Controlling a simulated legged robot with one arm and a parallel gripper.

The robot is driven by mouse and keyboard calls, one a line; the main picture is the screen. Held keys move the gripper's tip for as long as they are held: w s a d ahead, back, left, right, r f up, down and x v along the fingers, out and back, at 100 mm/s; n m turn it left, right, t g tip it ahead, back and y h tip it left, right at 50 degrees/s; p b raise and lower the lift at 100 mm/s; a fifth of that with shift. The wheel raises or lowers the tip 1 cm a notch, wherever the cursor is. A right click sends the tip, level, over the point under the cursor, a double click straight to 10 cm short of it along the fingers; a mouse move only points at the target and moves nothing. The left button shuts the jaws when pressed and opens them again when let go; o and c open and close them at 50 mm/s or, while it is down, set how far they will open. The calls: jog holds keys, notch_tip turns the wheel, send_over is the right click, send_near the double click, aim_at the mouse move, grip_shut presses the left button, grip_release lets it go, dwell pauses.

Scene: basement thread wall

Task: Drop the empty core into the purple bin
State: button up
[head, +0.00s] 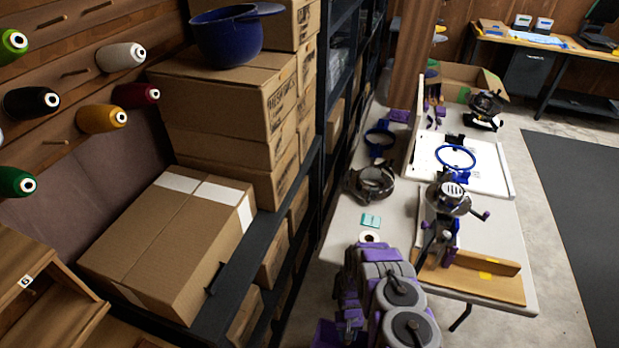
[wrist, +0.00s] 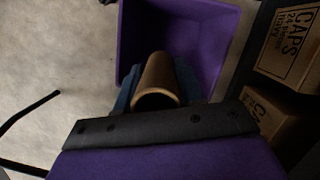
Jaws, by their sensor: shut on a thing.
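The empty core (wrist: 158,75) is a brown, hollow tube in the wrist view, with its open end towards the camera. My gripper (wrist: 158,88) is shut on it, with dark blue-grey fingers showing on either side. The purple bin (wrist: 132,38) is open and lies beyond the core in the wrist view, and the core's far end overlaps the bin's opening in the picture. I cannot tell the height between them. The core and my gripper hide the bin's near side. In the head view, I cannot make out the core.
In the wrist view, cardboard boxes (wrist: 290,45) stand at the right and a dark bar lies on the pale floor at the left. In the head view, a white table (head: 335,215) holds cap-hoop gear; a dark shelf rack and thread wall with cones (head: 102,118) are left.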

notch_tip(320, 180, down, 6)
jog(key=b, duration=0.3)
jog(key=shift+f, duration=0.25)
jog(key=shift+s, duration=0.1)
jog(key=o, duration=1.2)
jog(key=shift+c, duration=0.2)
jog(key=p+v, duration=0.4)
jog(key=v, duration=1.3)
jog(key=shift+r, duration=0.2)
